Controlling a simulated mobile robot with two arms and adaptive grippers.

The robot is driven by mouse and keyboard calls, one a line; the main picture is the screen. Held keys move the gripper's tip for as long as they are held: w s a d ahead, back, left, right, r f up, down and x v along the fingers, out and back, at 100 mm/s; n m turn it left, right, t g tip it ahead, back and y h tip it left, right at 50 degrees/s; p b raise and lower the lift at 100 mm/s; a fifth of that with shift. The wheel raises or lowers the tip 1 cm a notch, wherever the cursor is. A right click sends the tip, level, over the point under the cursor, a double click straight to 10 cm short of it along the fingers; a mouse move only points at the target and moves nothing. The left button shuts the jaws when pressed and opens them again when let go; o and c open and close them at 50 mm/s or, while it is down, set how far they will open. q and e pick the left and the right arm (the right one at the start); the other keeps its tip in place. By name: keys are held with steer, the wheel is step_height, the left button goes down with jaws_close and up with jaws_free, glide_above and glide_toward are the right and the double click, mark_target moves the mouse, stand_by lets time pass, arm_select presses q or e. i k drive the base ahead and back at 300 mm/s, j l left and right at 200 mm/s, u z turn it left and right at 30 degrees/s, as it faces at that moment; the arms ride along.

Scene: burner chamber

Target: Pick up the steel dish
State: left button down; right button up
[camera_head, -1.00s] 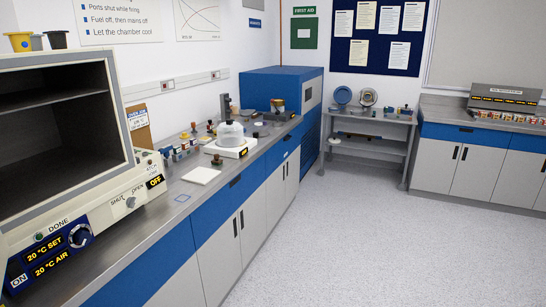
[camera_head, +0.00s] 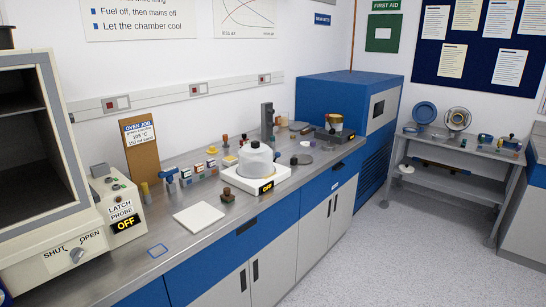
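No thing in view is plainly the steel dish. A round, metallic, dish-like piece (camera_head: 458,118) stands on edge at the back of the small grey side table, right of a blue round plate (camera_head: 424,112). A low, dark grey round piece (camera_head: 302,159) lies on the steel counter behind the white balance; it is too small to tell whether it is a dish. Neither of my grippers is in view.
The steel counter (camera_head: 213,190) holds a white balance (camera_head: 262,184) under a grey dome, a white tile (camera_head: 201,219), small blocks and an oven-job board (camera_head: 141,150). An oven (camera_head: 30,150) stands at left, a blue cabinet (camera_head: 345,92) at the back. The floor (camera_head: 370,255) is clear.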

mark_target(300, 158)
steer(key=i+l+u, duration=0.15)
steer(key=i+l, duration=0.15)
steer(key=i+l+u, duration=0.1)
steer(key=i+l, duration=0.2)
steer(key=i+l+u, duration=0.15)
steer(key=l, duration=0.35)
steer(key=i+l+u, duration=0.1)
steer(key=i+l, duration=0.25)
steer(key=i+l+u, duration=0.15)
steer(key=l, duration=0.35)
steer(key=i, duration=0.1)
